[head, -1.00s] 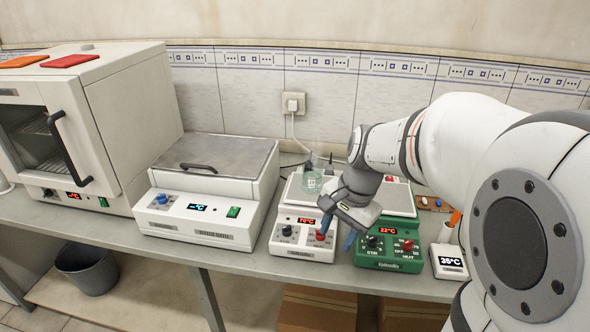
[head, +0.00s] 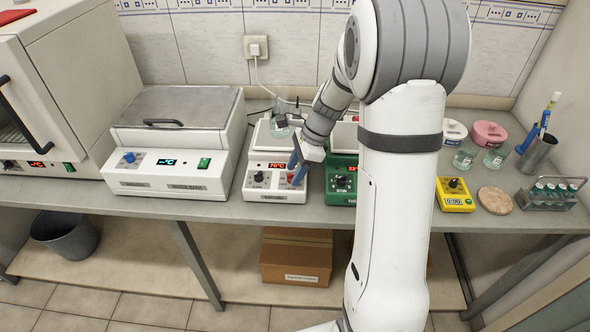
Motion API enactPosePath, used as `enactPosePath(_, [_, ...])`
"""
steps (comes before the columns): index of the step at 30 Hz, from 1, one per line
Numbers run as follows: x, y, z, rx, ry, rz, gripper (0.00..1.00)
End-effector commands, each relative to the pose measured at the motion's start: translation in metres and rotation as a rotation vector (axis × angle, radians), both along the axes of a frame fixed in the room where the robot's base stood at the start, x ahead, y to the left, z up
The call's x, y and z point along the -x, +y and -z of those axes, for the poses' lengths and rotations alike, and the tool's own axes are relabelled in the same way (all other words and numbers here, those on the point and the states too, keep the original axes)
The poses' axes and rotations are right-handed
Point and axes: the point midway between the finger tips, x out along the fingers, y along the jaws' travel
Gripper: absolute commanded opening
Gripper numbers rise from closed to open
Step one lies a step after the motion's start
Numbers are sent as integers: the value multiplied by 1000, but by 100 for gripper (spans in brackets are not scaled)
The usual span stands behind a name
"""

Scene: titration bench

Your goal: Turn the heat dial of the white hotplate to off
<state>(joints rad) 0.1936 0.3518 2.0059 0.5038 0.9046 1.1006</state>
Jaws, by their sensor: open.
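The white hotplate (head: 257,196) stands on the bench with a red-lit display, a black dial at its front left and the red heat dial (head: 290,178) at its front right. My gripper (head: 295,171) has blue fingers and is open, pointing down at the red heat dial. The fingers partly cover the dial. I cannot tell whether they touch it or stand around it, and the dial's setting is too small to read.
A glass beaker (head: 280,129) stands on the white hotplate's top. The green hotplate (head: 340,196) is close on the right, partly behind my arm. A white lidded bath (head: 170,185) is on the left. A yellow device (head: 455,203) and a tube rack (head: 550,203) are farther right.

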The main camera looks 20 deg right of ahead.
Motion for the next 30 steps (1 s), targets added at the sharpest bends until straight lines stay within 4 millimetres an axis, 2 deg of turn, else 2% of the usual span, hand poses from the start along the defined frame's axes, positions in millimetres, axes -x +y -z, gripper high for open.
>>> enactPosePath(11, [0,4,7,0,-2,-2,43])
enactPosePath(27, [0,4,7,0,-1,-4,0])
enactPosePath(30, [0,3,7,1,-1,-7,0])
